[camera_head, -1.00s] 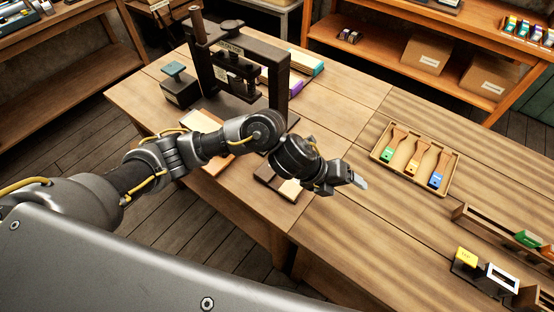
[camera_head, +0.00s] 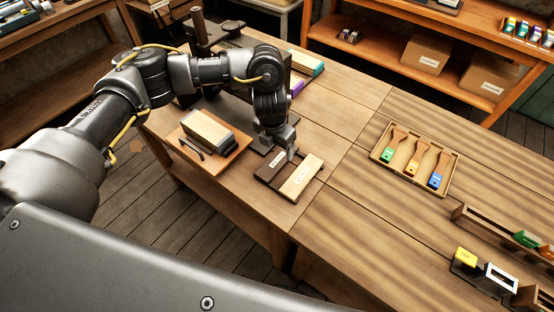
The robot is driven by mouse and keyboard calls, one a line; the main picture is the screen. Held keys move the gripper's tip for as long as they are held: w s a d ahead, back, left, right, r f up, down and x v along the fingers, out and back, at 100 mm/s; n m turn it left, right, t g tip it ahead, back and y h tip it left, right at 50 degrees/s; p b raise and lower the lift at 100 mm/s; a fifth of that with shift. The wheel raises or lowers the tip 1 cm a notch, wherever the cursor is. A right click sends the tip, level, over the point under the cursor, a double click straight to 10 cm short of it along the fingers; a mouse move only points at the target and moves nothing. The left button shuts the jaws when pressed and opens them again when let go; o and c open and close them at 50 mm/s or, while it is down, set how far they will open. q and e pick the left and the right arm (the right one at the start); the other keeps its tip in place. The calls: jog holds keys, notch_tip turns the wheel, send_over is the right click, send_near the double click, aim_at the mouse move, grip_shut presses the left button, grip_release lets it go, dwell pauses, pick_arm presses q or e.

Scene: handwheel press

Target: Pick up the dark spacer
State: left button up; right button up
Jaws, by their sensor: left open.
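The dark spacer (camera_head: 271,169) seems to be the dark brown block with a small pale label, lying on the wooden table beside a light wooden block (camera_head: 301,178). My left gripper (camera_head: 289,152) points down just over the far end of the dark block. Its jaws are open and nothing shows between them. I cannot tell whether the fingertips touch the block. My right gripper is not in view.
The press stands behind, mostly hidden by my arm. A tray (camera_head: 451,173) of coloured-tipped tools is at right. The table between is clear.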

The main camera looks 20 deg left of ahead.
aim_at(278, 159)
pick_arm(q)
jog(key=shift+w+f+p, duration=0.2)
jog(key=shift+f+p, duration=0.1)
jog(key=shift+f, duration=1.35)
jog(key=shift+w+f+p, duration=0.15)
jog(key=shift+f+p, duration=0.1)
jog(key=shift+f, duration=1.35)
jog(key=shift+c, duration=0.3)
jog(key=c, duration=1)
jog(key=shift+c, duration=0.2)
jog(key=shift+r, duration=0.15)
